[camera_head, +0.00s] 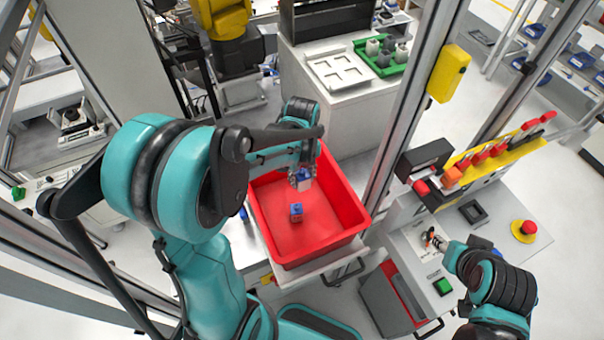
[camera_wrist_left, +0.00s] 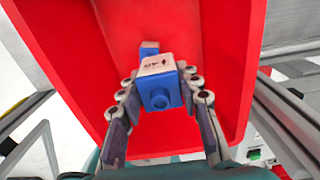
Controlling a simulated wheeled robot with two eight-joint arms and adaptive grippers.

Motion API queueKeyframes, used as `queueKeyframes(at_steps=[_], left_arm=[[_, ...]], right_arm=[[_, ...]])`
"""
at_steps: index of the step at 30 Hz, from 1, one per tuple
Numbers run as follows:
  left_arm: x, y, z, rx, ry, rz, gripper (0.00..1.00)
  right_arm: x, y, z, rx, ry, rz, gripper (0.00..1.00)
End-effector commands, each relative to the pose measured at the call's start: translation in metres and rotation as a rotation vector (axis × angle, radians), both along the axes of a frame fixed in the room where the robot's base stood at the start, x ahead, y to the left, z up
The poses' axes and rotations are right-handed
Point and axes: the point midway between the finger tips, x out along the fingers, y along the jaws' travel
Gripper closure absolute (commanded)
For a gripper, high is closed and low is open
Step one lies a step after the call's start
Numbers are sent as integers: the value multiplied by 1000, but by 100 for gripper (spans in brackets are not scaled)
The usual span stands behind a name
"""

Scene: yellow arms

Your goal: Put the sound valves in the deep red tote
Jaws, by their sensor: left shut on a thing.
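The red tote (camera_head: 342,202) stands in the middle of the head view. One blue valve (camera_head: 296,212) lies inside it on the floor. My left gripper (camera_head: 303,182) is over the tote, shut on another valve. In the left wrist view the held valve (camera_wrist_left: 160,90) is blue with a white marked face, between the fingertips, with red tote behind it. A small blue part (camera_wrist_left: 149,47) shows beyond it; I cannot tell whether it belongs to the held valve. My right gripper (camera_head: 437,241) is at the right, above a grey panel; its finger state is unclear.
A green tray (camera_head: 382,62) with several grey and white pieces sits on the back cabinet beside a white tray (camera_head: 338,70). An upright metal post (camera_head: 408,110) stands right of the tote. A red stop button (camera_head: 527,228) and a tool rack are at the right.

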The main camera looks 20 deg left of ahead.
Motion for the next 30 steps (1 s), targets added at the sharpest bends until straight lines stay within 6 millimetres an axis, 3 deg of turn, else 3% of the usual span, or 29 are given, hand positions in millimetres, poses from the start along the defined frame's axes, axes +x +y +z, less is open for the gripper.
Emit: queueKeyframes(at_steps=[4, 13, 14, 16, 26, 30], left_arm=[[0, 0, -16, 0, 0, 0, 97], [0, 0, -16, 0, 0, 0, 97], [0, 0, -16, 0, 0, 0, 59], [0, 0, -16, 0, 0, 0, 42], [0, 0, -15, 0, 0, 0, 42], [0, 0, 0, 0, 0, 0, 42]], right_arm=[[0, 0, -12, 0, 0, 0, 60], [0, 0, -12, 0, 0, 0, 60], [0, 0, -12, 0, 0, 0, 60], [0, 0, -12, 0, 0, 0, 60], [0, 0, -12, 0, 0, 0, 60], [0, 0, -12, 0, 0, 0, 60]])
